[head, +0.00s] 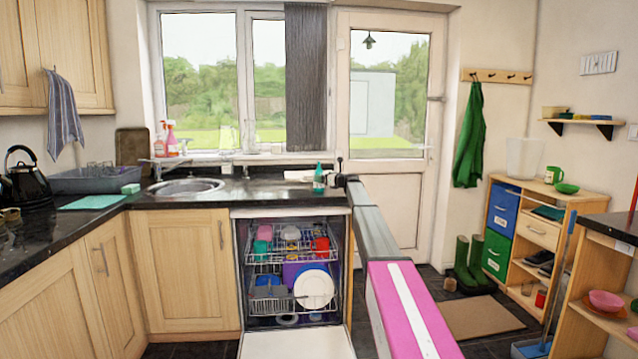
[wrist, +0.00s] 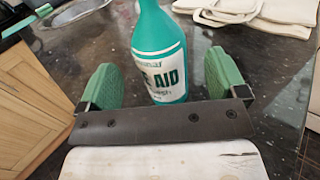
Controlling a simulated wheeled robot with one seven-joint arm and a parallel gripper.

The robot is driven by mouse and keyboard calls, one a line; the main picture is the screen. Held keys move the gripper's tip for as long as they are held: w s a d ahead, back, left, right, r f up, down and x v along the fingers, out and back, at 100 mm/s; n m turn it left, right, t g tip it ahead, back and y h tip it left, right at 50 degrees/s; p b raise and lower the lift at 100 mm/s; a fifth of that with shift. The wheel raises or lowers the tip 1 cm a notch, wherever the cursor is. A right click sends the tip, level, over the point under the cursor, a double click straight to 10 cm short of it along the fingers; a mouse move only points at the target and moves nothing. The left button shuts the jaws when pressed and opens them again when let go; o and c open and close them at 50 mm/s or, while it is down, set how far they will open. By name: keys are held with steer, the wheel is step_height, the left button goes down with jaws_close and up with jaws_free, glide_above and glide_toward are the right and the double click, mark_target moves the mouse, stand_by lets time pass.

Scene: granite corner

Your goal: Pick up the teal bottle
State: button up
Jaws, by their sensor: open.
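The teal bottle (head: 319,179) stands upright on the dark granite counter, right of the sink, in the head view. In the wrist view the bottle (wrist: 160,60) has a white label and stands between the two green finger pads of my gripper (wrist: 162,80). The fingers are open, with a gap on each side of the bottle. The bottle's top is cut off by the frame, and its base is partly behind the dark gripper plate. In the head view my arm reaches to the counter beside the bottle, and the fingers are too small to make out.
The sink (head: 187,186) is to the left. Below the counter, an open dishwasher (head: 240,265) holds dishes, with its door (head: 296,343) lowered.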

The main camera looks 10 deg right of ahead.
steer(key=x, duration=0.4)
steer(key=shift+w+a, duration=0.15)
steer(key=shift+w, duration=0.1)
steer(key=c, duration=1.2)
steer(key=shift+r, duration=0.15)
